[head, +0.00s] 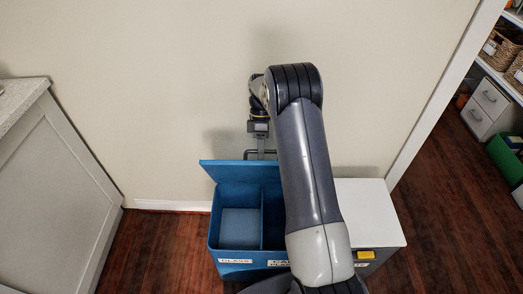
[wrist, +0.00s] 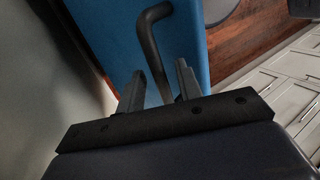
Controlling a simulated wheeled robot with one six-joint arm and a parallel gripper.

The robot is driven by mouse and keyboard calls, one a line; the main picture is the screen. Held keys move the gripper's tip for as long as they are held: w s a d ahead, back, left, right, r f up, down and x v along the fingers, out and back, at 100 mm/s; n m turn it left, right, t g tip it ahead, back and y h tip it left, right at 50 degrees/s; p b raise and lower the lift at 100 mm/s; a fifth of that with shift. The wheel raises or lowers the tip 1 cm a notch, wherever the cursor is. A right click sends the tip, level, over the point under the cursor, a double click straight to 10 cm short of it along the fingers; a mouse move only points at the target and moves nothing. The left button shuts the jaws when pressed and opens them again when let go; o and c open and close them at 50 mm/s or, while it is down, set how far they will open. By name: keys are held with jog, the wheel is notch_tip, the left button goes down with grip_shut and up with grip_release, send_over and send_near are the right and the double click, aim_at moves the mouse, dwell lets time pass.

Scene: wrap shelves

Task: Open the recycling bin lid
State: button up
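The blue recycling bin (head: 214,232) stands against the wall, its front labelled GLASS and a partly hidden second label. Its blue lid (head: 226,172) is raised, tilted up toward the wall, and the inside with a divider shows. My gripper (head: 260,140) is above and behind the lid's upper edge. In the wrist view, my gripper (wrist: 159,82) is open, with its two fingers on either side of the lid's dark bent handle (wrist: 153,45). Gaps show between handle and fingers; contact cannot be told. My arm hides the bin's right part.
A white-topped unit (head: 368,212) with a yellow handle (head: 365,255) stands right of the blue bin. A grey cabinet (head: 62,190) is at the left, with open wood floor (head: 160,245) between. A doorway at the right shows shelves with baskets (head: 498,48).

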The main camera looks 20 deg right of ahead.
notch_tip(320, 180, up, 9)
jog(key=shift+r+p, duration=0.1)
jog(key=shift+p, duration=0.3)
jog(key=shift+c, duration=0.5)
